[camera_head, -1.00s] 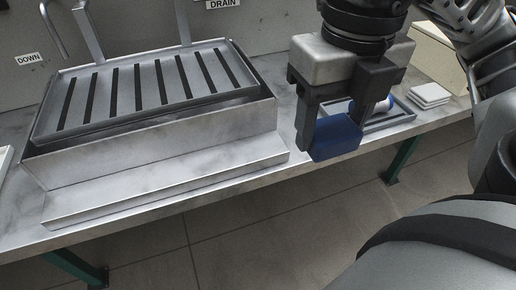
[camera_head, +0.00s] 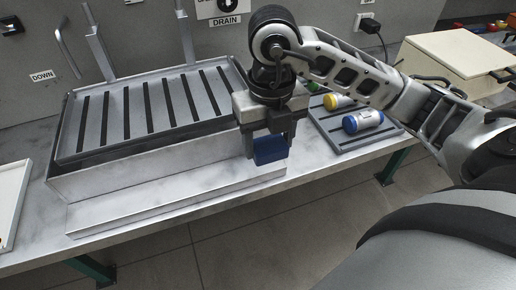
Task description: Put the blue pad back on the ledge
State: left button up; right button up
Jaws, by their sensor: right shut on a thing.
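The blue pad (camera_head: 270,149) is held between the fingers of my right gripper (camera_head: 269,146), which is shut on it. The gripper points down over the right end of the ledge (camera_head: 170,203), a low metal shelf along the front of the slotted metal tank (camera_head: 150,155). The pad looks to be above the ledge's right end; whether it touches anything is not clear. My left gripper is not in view.
A grey tray (camera_head: 345,143) with cylinders, one with a yellow cap (camera_head: 331,102) and one with a blue cap (camera_head: 349,124), lies right of the tank. A cream box (camera_head: 455,60) stands at back right. A white tray (camera_head: 12,198) is at left. The ledge's middle is bare.

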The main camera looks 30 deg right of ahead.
aim_at(255, 140)
jog(key=w+f, duration=0.2)
jog(key=f, duration=0.1)
jog(key=shift+w+a+f, duration=0.1)
jog(key=shift+w+a, duration=0.05)
jog(key=shift+w, duration=0.2)
notch_tip(255, 140, down, 3)
jog(key=shift+w+r+p, duration=0.1)
jog(key=shift+w+p, duration=0.05)
jog(key=shift+p, duration=0.4)
jog(key=shift+f+b, duration=0.4)
jog(key=o, duration=0.9)
jog(key=shift+r+p, duration=0.2)
jog(key=shift+p, duration=0.15)
jog(key=shift+w+r, duration=0.1)
jog(key=shift+r, duration=0.25)
jog(key=r, duration=0.1)
jog(key=r+b, duration=0.1)
jog(key=r, duration=0.1)
jog(key=shift+w+a+r, duration=0.1)
jog(key=shift+a+r, duration=0.05)
jog(key=shift+a, duration=0.05)
pick_arm(q)
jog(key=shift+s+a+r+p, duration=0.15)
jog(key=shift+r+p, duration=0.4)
jog(key=shift+p, duration=0.6)
pick_arm(e)
jog(key=shift+a+r, duration=0.1)
jog(key=shift+r, duration=5.75)
